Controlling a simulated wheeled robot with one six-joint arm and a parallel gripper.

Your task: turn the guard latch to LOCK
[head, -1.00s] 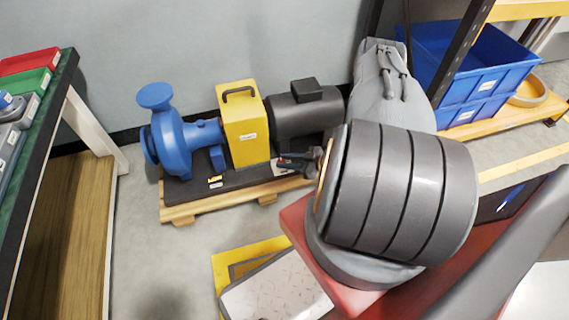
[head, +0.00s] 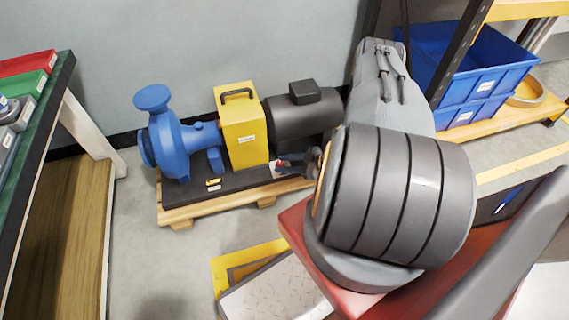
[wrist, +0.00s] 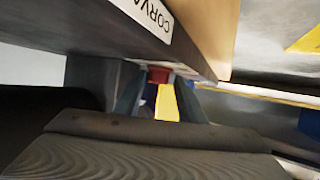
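The yellow guard (head: 241,130) stands upright between the blue pump (head: 180,145) and the dark motor (head: 303,113). My gripper (head: 283,163) is low in front of the motor, just right of the guard's lower edge. A small red part (head: 278,168) shows at its fingertips; I take it for the latch, but its setting cannot be read. In the wrist view my gripper's fingers (wrist: 163,95) are apart, with the red part (wrist: 158,75) at the far end of the gap and yellow behind. Whether the fingers touch it is not clear.
The pump set sits on a dark base over a wooden pallet (head: 230,203). A green-topped bench (head: 40,120) stands at left, blue bins (head: 485,75) on a shelf at right. A dark body with a CORVA label (wrist: 150,18) hangs close above the fingers.

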